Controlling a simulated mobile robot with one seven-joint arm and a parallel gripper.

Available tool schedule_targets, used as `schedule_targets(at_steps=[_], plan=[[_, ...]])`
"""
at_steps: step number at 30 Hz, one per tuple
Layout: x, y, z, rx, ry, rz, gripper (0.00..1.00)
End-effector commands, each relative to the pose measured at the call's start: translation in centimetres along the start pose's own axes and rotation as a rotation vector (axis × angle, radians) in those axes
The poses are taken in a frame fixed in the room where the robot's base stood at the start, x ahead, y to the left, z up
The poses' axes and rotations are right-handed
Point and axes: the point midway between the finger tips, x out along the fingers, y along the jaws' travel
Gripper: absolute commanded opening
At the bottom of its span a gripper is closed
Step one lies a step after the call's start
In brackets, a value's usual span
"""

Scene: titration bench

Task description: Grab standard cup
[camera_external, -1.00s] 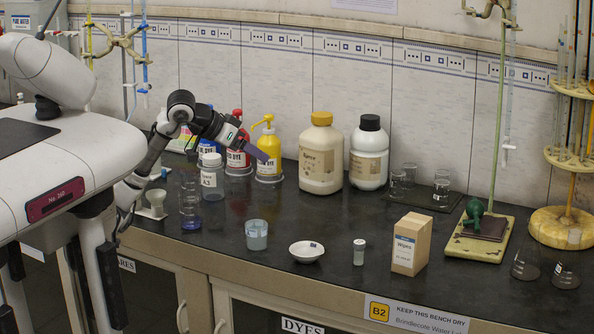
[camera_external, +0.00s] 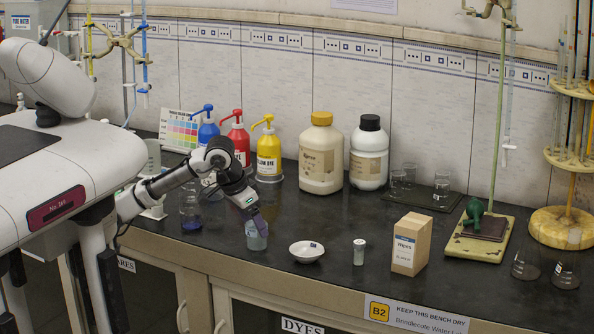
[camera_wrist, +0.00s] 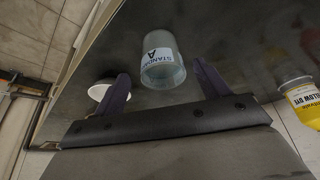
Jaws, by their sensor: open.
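The standard cup (camera_external: 257,238) is a small clear cup with pale bluish contents, standing on the black bench near its front edge. In the wrist view the cup (camera_wrist: 162,72) shows a white label reading "STANDARD A". My gripper (camera_external: 256,220) is at the cup in the external view, its purple fingers overlapping the cup's upper part. In the wrist view my gripper (camera_wrist: 162,85) is open, with one finger on each side of the cup and gaps between them. I cannot see contact.
A white dish (camera_external: 307,251), a small capped vial (camera_external: 359,251) and a cardboard box (camera_external: 410,243) stand to the right. Blue, red and yellow (camera_external: 268,155) pump bottles stand behind.

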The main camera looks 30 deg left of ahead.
Motion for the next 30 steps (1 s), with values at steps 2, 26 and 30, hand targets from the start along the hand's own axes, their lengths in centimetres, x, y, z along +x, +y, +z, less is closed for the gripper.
schedule_targets(at_steps=[2,26,30], plan=[[1.0,-0.2,-0.2,-0.002,-0.003,-0.001,0.74],[4.4,-0.3,-0.4,0.000,0.000,-0.001,0.36],[4.4,-0.3,-0.4,0.000,0.001,-0.001,0.25]])
